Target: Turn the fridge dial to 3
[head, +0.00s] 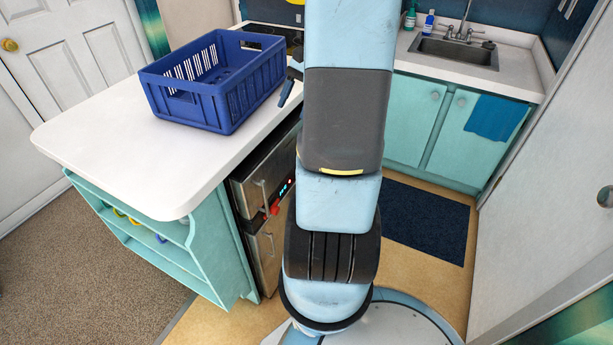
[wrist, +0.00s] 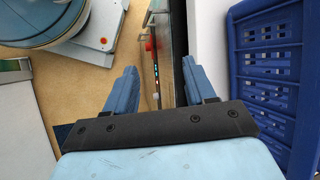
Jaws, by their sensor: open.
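The fridge (head: 250,192) is a dark and steel unit under the counter, with handles on its front. A small red part, seemingly the dial (head: 274,209), sticks out of the front near a lit display (head: 285,188). Its number setting is too small to read. In the wrist view the fridge front is nearly edge-on, with the red dial (wrist: 149,46) and lights between and beyond my open, empty fingers (wrist: 160,82). My gripper touches nothing that I can see.
A blue crate (head: 190,118) stands on the white counter (head: 115,135) beside my gripper; it also fills the right of the wrist view (wrist: 262,75). The counter edge lies close to the fridge front. A sink (head: 455,53) and dark mat (head: 425,222) are at the back right.

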